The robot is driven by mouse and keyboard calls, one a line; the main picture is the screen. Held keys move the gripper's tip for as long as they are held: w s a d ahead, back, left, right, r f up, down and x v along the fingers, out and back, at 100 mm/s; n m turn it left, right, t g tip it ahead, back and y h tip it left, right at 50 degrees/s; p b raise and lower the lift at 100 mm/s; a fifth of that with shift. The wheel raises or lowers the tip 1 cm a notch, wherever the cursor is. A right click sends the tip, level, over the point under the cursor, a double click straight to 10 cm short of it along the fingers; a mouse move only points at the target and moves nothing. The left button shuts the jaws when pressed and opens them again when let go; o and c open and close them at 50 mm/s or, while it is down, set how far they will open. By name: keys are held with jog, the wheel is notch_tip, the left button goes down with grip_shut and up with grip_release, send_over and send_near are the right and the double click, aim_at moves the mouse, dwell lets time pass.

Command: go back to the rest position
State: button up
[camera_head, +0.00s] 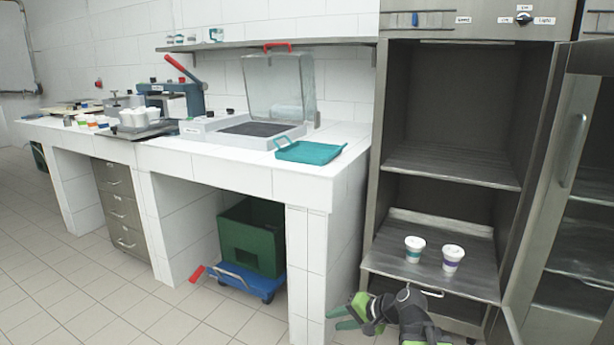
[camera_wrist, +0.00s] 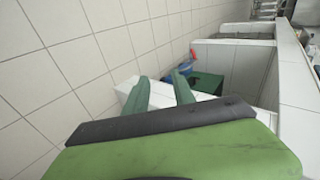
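My gripper (camera_head: 346,318) is low at the bottom of the head view, in front of the white tiled counter's right end. Its two green fingers are apart with nothing between them. In the wrist view the gripper (camera_wrist: 160,92) also shows open and empty, pointing toward the counter's base and the floor. The rest position itself is not marked in either view.
An open steel cabinet holds a pulled-out shelf (camera_head: 385,262) with a teal-banded cup (camera_head: 414,249) and a purple-banded cup (camera_head: 452,258), close above my arm. Its door (camera_head: 570,200) stands open at right. A green crate (camera_head: 250,238) sits on a blue trolley (camera_head: 262,286) under the counter (camera_head: 225,172). Floor at left is clear.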

jog(key=s+a+f+n+g+h+p, duration=0.2)
jog(key=s+n+g+h, duration=0.1)
jog(key=s, duration=0.2)
jog(key=s+d+f+n+g+h, duration=0.25)
jog(key=s+d+h, duration=0.25)
jog(key=d, duration=0.4)
notch_tip(320, 180, up, 38)
jog(key=p, duration=3.7)
jog(key=shift+s+d+f, duration=0.15)
jog(key=shift+d+f, duration=0.1)
